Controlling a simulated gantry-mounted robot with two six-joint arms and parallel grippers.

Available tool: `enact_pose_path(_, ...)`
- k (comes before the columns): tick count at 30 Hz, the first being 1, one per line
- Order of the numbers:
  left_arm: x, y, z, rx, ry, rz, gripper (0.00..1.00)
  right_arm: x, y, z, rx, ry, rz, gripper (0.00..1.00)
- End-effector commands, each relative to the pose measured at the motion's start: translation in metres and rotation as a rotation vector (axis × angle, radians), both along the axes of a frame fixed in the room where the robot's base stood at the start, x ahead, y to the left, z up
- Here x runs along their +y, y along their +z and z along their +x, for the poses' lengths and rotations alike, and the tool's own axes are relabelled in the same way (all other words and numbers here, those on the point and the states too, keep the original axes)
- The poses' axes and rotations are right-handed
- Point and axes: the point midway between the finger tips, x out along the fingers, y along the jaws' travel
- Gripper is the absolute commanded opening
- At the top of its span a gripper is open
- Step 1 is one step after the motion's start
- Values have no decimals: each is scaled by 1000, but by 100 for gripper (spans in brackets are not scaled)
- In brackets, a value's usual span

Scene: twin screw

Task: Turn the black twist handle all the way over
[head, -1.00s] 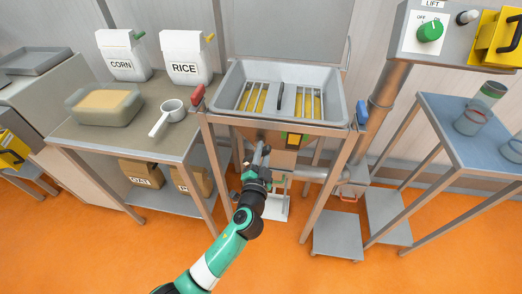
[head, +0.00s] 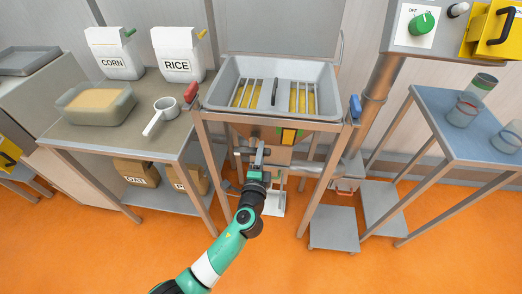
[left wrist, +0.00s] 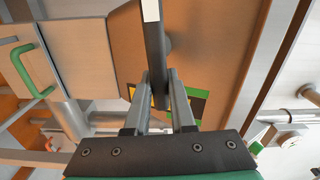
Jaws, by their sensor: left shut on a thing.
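The black twist handle (left wrist: 153,45) is a dark bar with a white end, in the left wrist view. It stands on a short round shaft in front of a brown panel under the hopper. My left gripper (left wrist: 159,80) is shut on the bar, one finger on each side. In the head view my left gripper (head: 257,152) is below the steel hopper (head: 235,75), and the handle is not clearly visible there. A yellow, green and black label (left wrist: 197,103) lies behind the fingers. My right gripper is not in view.
The hopper frame's legs stand on both sides of my arm. A bench with corn and rice bags (head: 177,55) is at left. A blue-topped table (head: 440,110) is at right. A green handle (left wrist: 30,68) shows in the left wrist view. Orange floor is open in front.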

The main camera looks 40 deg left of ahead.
Motion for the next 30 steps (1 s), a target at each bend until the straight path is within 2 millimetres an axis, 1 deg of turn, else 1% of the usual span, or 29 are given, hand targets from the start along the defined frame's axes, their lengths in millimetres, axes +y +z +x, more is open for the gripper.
enact_pose_path(15, 0, 0, 0, 10, 0, 19, 0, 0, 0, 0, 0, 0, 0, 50)
enact_pose_path(16, 0, 0, 0, 10, 0, 19, 26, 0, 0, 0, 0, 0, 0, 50)
enact_pose_path(20, 0, 0, 0, 10, 0, 18, 49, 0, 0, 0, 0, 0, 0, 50)
enact_pose_path(21, 0, 0, 0, 10, 0, 17, 52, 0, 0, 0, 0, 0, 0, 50)
enact_pose_path(30, -1, 0, -2, 11, -1, 17, 52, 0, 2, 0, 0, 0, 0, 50)
